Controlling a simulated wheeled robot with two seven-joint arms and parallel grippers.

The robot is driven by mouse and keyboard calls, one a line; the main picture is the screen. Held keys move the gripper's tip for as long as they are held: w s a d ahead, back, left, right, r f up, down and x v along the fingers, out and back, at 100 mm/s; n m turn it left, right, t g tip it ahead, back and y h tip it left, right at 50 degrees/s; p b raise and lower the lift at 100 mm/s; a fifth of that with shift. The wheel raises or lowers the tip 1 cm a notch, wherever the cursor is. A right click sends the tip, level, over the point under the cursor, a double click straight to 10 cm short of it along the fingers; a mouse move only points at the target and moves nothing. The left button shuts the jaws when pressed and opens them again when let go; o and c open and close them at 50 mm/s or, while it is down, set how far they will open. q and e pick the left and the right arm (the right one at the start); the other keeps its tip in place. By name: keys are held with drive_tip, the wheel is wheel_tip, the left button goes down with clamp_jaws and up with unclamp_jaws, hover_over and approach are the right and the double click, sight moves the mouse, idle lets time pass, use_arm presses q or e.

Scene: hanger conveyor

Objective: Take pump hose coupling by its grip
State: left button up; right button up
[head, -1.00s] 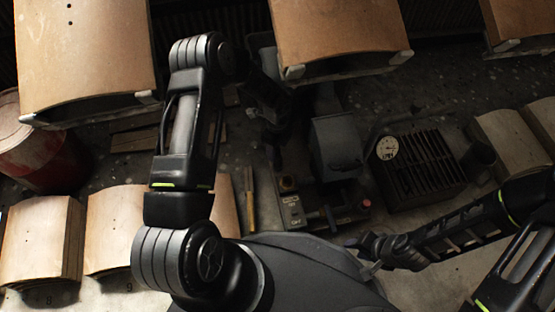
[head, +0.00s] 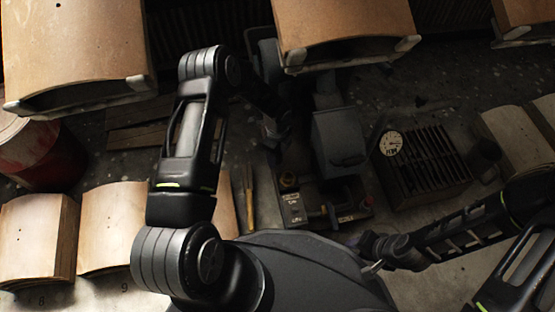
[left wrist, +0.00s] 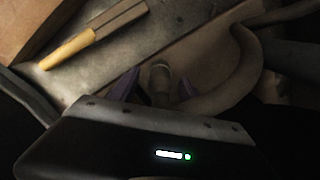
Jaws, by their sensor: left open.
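In the left wrist view, the pump hose coupling (left wrist: 159,80) looks like a short dull cylinder with a paler round end. A thick curved hose (left wrist: 240,70) lies just right of it. My left gripper (left wrist: 152,90) is open, with one purple finger on each side of the cylinder. Whether either finger touches it is too dark to tell. In the head view, my left gripper (head: 274,132) is in shadow left of the grey pump housing (head: 340,138), and the coupling cannot be made out. My right gripper (head: 374,264) is at the lower right; its jaw state is unclear.
A yellow-handled tool (left wrist: 68,48) lies left of the gripper. Curved panels (head: 345,30) hang overhead close to my left arm. A dark slatted crate (head: 425,165) with a round dial (head: 391,143) stands right of the pump. A red drum (head: 35,155) stands far left.

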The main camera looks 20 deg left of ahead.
use_arm(q)
drive_tip(key=shift+f, duration=0.4)
clamp_jaws()
idle(0.7)
